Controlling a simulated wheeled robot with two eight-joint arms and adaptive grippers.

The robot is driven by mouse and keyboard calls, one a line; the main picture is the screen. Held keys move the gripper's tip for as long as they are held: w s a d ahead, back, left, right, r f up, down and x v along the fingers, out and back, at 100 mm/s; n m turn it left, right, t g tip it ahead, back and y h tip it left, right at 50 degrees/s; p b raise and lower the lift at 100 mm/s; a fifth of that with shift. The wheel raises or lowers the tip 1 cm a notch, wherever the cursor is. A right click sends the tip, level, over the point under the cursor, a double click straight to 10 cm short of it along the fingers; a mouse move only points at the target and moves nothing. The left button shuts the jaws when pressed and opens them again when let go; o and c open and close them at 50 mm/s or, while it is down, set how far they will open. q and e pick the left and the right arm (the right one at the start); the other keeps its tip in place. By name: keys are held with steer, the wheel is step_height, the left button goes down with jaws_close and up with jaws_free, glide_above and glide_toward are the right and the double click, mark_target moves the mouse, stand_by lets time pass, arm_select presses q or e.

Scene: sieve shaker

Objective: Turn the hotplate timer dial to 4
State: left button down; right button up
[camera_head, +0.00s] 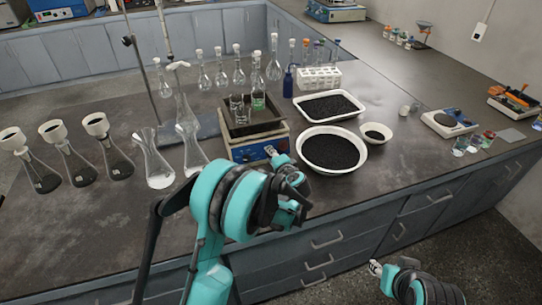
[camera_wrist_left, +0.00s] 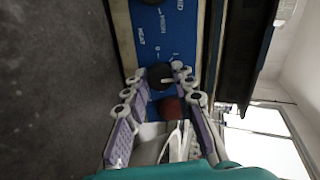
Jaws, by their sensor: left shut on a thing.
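The hotplate (camera_head: 255,140) stands on the bench with its blue front panel facing me, and a dark bath of glassware sits on top. In the left wrist view the blue panel (camera_wrist_left: 165,38) carries white lettering, including "HEAT". A dark round dial (camera_wrist_left: 160,76) sits between the fingertips of my left gripper (camera_wrist_left: 156,80), which is shut on it. A red knob (camera_wrist_left: 171,108) lies just below it, between the fingers. In the head view my left gripper (camera_head: 272,152) reaches the panel's right end. The dial's setting is not readable. My right gripper (camera_head: 376,268) is low, in front of the drawers.
A round white dish of black grains (camera_head: 333,172) stands close right of the hotplate, with a white tray (camera_head: 300,108) behind it. Several flasks, such as one at the left (camera_head: 158,170), stand left of the hotplate. The bench front is clear.

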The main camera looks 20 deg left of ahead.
arm_select(q)
steer(key=m, duration=0.4)
steer(key=shift+m, duration=0.4)
steer(key=m, duration=0.4)
steer(key=shift+m, duration=0.3)
steer(key=m, duration=0.4)
steer(key=shift+m+h, duration=0.3)
steer(key=shift+m, duration=1.9)
steer(key=c, duration=1.3)
jaws_free()
steer(key=shift+o, duration=0.2)
steer(key=shift+s, duration=0.1)
